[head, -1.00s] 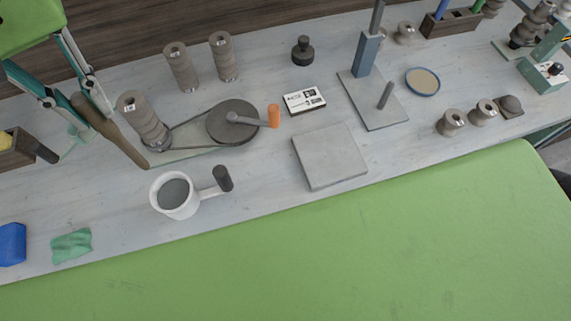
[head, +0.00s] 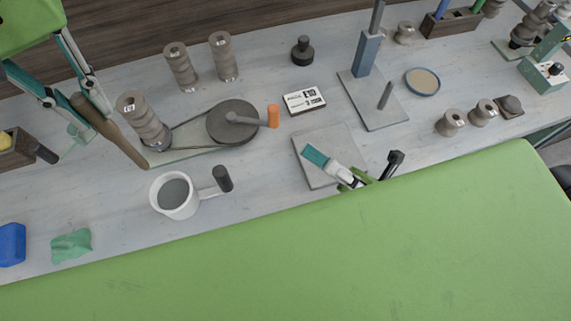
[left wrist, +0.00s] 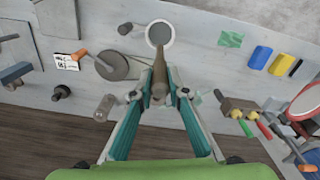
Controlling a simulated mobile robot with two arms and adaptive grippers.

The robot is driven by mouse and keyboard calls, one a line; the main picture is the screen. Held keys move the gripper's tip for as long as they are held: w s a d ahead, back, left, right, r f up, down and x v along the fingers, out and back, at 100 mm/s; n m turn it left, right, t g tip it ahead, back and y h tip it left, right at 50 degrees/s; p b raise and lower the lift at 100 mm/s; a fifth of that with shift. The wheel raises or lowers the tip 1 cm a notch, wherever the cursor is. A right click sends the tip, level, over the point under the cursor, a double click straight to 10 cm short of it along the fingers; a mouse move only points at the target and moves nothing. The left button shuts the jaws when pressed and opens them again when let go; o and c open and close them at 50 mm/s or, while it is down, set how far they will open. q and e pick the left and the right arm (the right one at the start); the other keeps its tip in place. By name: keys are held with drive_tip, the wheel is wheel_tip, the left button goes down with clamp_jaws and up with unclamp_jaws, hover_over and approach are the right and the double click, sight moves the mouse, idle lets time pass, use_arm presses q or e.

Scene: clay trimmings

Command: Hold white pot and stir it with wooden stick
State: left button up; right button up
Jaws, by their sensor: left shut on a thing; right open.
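The white pot (head: 166,208) stands on the table at left of centre, with dark grey contents and a handle with a dark grip pointing right. It also shows in the left wrist view (left wrist: 150,41), just beyond the stick's end. The wooden stick (head: 122,139) is brown and tilted. My left gripper (head: 84,103) is shut on it, and its lower end is up and left of the pot in the picture. The stick also shows in the left wrist view (left wrist: 159,65). My right gripper (head: 354,165) is open and empty over the grey square slab's front.
A belt-driven wheel (head: 232,122) with an orange handle and a spool lies behind the pot. The grey slab (head: 330,137), a white box (head: 305,100) and a blue post (head: 367,53) stand to the right. A green cloth (head: 71,245) lies front left.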

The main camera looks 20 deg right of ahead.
drive_tip(key=w+a+f+n+g+h, duration=0.1)
drive_tip(key=w+f+n+g+h, duration=0.1)
drive_tip(key=f+n+g, duration=0.1)
drive_tip(key=w+a+f+n+g+h, duration=0.2)
drive_tip(key=f+n+g, duration=0.1)
drive_tip(key=f+n, duration=0.2)
drive_tip(key=w+a+f+n+g+h, duration=0.2)
drive_tip(key=f+n, duration=0.2)
drive_tip(key=n, duration=0.1)
drive_tip(key=shift+w+a+f+n+g+h, duration=0.1)
drive_tip(key=shift+w+f+n+g+h, duration=0.2)
drive_tip(key=shift+n+g, duration=0.1)
drive_tip(key=shift+a, duration=0.2)
drive_tip(key=a, duration=0.3)
drive_tip(key=w+a, duration=0.1)
drive_tip(key=a, duration=0.3)
drive_tip(key=w+a, duration=0.1)
drive_tip(key=a, duration=0.3)
drive_tip(key=shift+a, duration=0.15)
clamp_jaws()
